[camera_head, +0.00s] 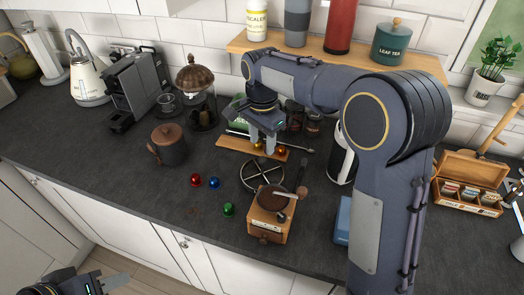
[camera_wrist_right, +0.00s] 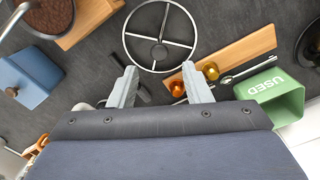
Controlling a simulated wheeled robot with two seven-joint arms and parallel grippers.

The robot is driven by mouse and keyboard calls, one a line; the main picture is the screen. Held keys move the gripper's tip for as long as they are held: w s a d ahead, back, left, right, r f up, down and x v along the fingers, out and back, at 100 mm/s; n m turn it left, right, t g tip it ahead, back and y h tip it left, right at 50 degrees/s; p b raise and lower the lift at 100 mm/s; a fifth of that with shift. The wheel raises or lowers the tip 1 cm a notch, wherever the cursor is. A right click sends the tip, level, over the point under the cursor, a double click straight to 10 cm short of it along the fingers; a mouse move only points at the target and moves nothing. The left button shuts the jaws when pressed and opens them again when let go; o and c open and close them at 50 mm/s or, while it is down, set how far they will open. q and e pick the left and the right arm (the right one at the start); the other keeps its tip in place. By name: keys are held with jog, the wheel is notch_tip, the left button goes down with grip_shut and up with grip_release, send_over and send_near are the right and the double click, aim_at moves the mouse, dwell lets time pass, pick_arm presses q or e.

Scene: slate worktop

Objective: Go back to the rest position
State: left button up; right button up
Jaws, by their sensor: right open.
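My right gripper (camera_head: 263,146) is above the worktop, over a wooden board (camera_head: 232,145). In the right wrist view its two fingers (camera_wrist_right: 160,78) are spread apart with nothing between them. Orange and gold capsules (camera_wrist_right: 178,88) are on the board (camera_wrist_right: 240,53), beside the right fingertip in that picture. My left gripper (camera_head: 108,282) shows only in part at the bottom left corner, off the front of the worktop. One finger is visible there, and I cannot tell how its jaws stand.
A round wire stand (camera_head: 250,176) and a coffee grinder (camera_head: 268,228) are in front of the right gripper. Red (camera_head: 196,180), blue (camera_head: 213,183) and green (camera_head: 228,209) capsules lie on the worktop (camera_head: 110,165). A lidded brown pot (camera_head: 170,147) stands left. A green "USED" container (camera_wrist_right: 275,90) is near the right gripper.

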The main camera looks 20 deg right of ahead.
jog(key=shift+r, duration=0.9)
